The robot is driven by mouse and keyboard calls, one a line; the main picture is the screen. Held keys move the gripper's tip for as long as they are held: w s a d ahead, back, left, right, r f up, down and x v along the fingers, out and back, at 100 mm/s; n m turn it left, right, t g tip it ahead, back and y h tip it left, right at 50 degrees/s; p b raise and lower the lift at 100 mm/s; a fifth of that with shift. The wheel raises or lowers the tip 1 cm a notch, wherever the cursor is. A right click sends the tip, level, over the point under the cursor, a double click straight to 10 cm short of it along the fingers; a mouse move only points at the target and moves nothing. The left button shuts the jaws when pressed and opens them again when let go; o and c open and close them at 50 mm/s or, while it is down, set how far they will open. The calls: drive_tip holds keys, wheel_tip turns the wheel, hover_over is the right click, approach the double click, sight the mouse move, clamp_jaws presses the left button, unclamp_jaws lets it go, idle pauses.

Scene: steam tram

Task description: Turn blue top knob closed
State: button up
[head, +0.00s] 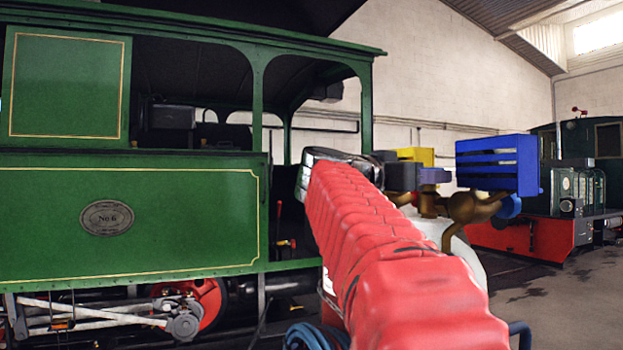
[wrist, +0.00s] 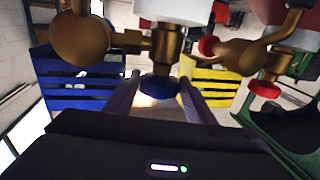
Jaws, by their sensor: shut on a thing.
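The blue top knob (wrist: 160,88) is a round blue wheel on a brass valve (wrist: 165,45) in the wrist view. My gripper (wrist: 160,82) has one finger on each side of it and is shut on it. In the head view my gripper (head: 415,177) reaches the brass fittings (head: 465,210) from the left, and the red sleeve of my arm covers part of them. The gripped knob is hard to make out there. Another rounded blue part (head: 507,207) shows below the blue slatted panel (head: 498,165).
A yellow slatted panel (wrist: 215,85) and red knobs (wrist: 208,46) are close on the right in the wrist view. A white rounded body (head: 458,240) is under the fittings. A green steam tram (head: 130,215) fills the left; open floor (head: 560,310) lies at right.

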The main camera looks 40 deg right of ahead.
drive_tip(key=shift+w+d+m+g+y, duration=0.1)
drive_tip(key=shift+w+m+g+y, duration=0.1)
drive_tip(key=shift+m+g, duration=0.7)
drive_tip(key=shift+w+a+m+g+y, duration=0.15)
drive_tip(key=shift+m+g, duration=0.35)
drive_tip(key=shift+g, duration=0.8)
drive_tip(key=shift+w+d+m+g+y, duration=0.2)
drive_tip(key=shift+m+g, duration=0.5)
drive_tip(key=shift+g, duration=0.4)
drive_tip(key=shift+m+g+y, duration=0.35)
drive_tip(key=shift+m+g, duration=0.25)
drive_tip(key=shift+g, duration=0.2)
drive_tip(key=shift+w+d+m+g+y, duration=0.1)
drive_tip(key=shift+w+m+g+y, duration=0.05)
drive_tip(key=shift+m+g+y, duration=1.2)
drive_tip(key=shift+g+h, duration=0.25)
drive_tip(key=shift+h, duration=0.1)
drive_tip(key=o, duration=0.8)
drive_tip(key=shift+c, duration=0.2)
